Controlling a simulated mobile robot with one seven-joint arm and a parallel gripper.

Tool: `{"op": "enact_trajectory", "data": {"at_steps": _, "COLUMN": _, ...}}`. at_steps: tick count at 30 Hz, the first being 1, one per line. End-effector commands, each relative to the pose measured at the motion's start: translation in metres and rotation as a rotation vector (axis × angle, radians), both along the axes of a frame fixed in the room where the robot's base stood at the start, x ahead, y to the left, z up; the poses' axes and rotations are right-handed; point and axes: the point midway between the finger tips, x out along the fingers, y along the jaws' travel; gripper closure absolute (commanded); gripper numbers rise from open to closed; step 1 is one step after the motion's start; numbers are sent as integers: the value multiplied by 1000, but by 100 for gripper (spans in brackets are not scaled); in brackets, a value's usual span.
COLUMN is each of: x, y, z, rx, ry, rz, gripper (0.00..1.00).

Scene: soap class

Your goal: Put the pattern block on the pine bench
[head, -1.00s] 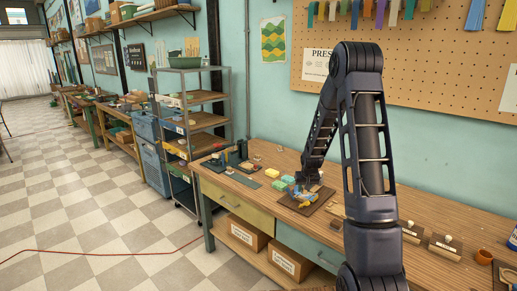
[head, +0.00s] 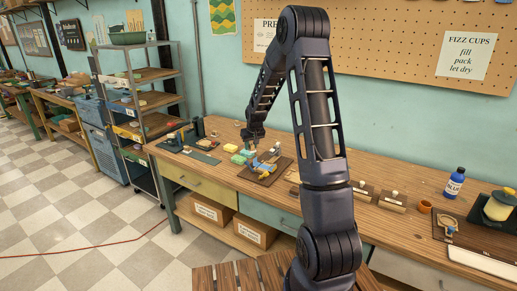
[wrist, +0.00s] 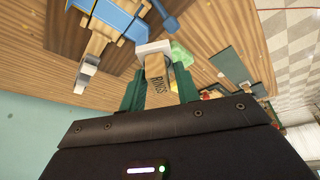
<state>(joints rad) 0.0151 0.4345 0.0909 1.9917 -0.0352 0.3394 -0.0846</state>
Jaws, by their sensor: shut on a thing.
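My gripper (wrist: 160,88) has green fingers shut on a small tan block, the pattern block (wrist: 155,70), with a pale end and dark letters on its side. In the head view my gripper (head: 251,146) is low over the long wooden worktable, beside a blue and tan device; the block is too small to make out there. A slatted wooden bench, seemingly the pine bench (head: 232,276), shows at the bottom edge of the head view, in front of the table. Most of it is cut off or behind my arm.
The blue and tan device (head: 266,163) sits on a brown board, close to my gripper. Green and yellow blocks (head: 240,156) lie to its left. Metal shelves (head: 145,110) stand left.

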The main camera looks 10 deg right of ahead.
Motion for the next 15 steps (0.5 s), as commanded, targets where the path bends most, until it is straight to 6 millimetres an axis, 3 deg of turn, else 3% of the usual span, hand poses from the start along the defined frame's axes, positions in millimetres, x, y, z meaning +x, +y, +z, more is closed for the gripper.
{"op": "enact_trajectory", "data": {"at_steps": 5, "x": 35, "y": 36, "z": -2, "rx": -4, "ry": 6, "rz": 114, "gripper": 94}}
{"op": "enact_trajectory", "data": {"at_steps": 15, "x": 112, "y": 137, "z": -3, "rx": 4, "ry": 8, "rz": 424, "gripper": 94}}
